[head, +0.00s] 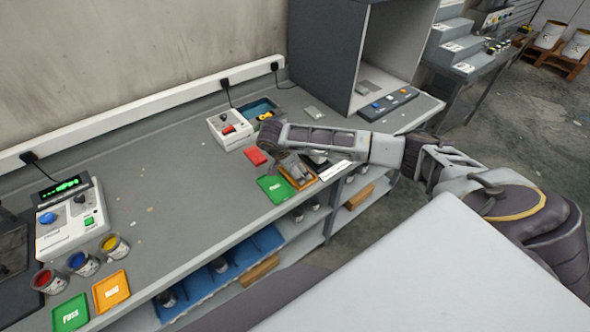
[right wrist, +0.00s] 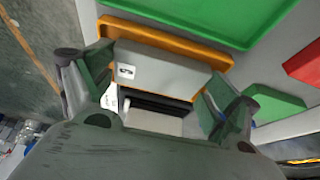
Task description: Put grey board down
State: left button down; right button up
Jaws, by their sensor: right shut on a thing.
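The grey board (right wrist: 180,68) has a small white label with a dark mark. It sits between the two fingers of my right gripper (right wrist: 155,92), which is shut on it. The board overlaps an orange tray (right wrist: 190,43) in the right wrist view; I cannot tell whether it touches it. In the head view my right gripper (head: 296,166) is low over the orange tray (head: 301,184) at the bench's front edge, and the board is mostly hidden by the gripper and arm. My left gripper is not in view.
A green tray (head: 275,188) and a red tray (head: 256,157) lie close beside the orange one. A white device (head: 230,129) and a blue tray (head: 262,107) stand behind. A grey booth (head: 330,50) is at the back right. The bench (head: 190,185) is mostly clear to the left.

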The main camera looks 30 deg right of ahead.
jog(key=o, duration=0.9)
jog(key=shift+r, duration=0.1)
jog(key=shift+a+r, duration=0.15)
jog(key=shift+r, duration=0.15)
jog(key=b+v, duration=0.2)
jog(key=v, duration=0.9)
jog(key=shift+r, duration=0.2)
